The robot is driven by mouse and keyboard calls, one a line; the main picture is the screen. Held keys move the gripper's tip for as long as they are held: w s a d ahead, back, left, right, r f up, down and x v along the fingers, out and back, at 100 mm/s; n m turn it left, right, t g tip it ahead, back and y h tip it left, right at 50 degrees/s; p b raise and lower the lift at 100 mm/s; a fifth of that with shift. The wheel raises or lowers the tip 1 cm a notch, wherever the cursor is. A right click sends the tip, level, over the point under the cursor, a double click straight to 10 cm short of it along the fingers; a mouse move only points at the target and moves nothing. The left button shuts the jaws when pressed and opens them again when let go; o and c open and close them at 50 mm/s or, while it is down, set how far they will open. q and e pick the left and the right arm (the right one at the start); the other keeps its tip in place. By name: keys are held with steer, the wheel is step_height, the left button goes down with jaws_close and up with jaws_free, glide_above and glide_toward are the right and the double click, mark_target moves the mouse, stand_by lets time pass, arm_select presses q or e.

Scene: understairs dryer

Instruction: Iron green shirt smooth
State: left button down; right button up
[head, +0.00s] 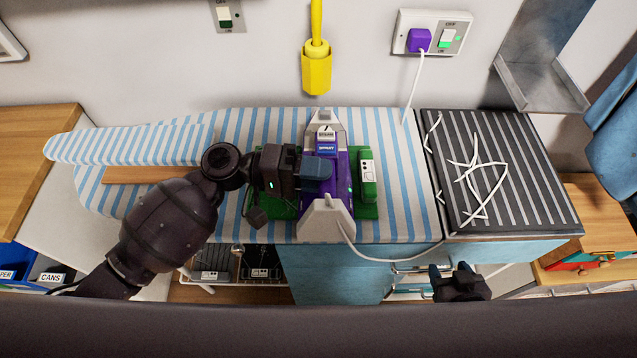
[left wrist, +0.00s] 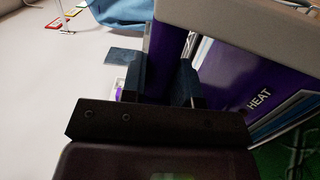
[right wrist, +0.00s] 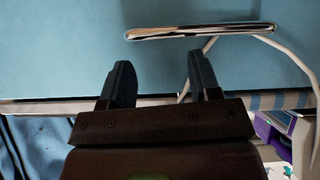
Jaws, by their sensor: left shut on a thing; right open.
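The purple and grey iron (head: 337,200) sits over the green shirt (head: 367,208) on the blue-and-white striped ironing board (head: 403,190). Its body hides the middle of the shirt; green shows on both sides. My left gripper (head: 318,175) reaches in from the left and is shut on the iron. In the left wrist view, its fingers (left wrist: 160,85) close on a purple part beside the panel marked HEAT. My right gripper (head: 448,270) is open and empty in front of the board. In the right wrist view, its open fingers (right wrist: 160,72) face a blue front.
The iron's white cord (head: 385,259) trails right along the board's front edge. A purple plug (head: 419,39) sits in the wall socket. A dark ribbed panel (head: 500,175) with loose white cord lies right of the board. A metal handle (right wrist: 205,32) is near my right fingers.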

arm_select(q)
steer(key=shift+w+r, duration=0.1)
steer(key=shift+w, duration=0.5)
arm_select(e)
steer(key=shift+w+f, duration=0.15)
steer(key=shift+f, duration=0.15)
arm_select(q)
steer(key=shift+w+b, duration=0.6)
steer(key=shift+w, duration=0.15)
arm_select(e)
steer(key=shift+s+f, duration=0.6)
steer(key=shift+f, duration=0.1)
arm_select(q)
steer(key=shift+w, duration=0.65)
arm_select(e)
steer(key=shift+s+f, duration=0.1)
steer(key=shift+f, duration=0.3)
steer(key=shift+r, duration=0.1)
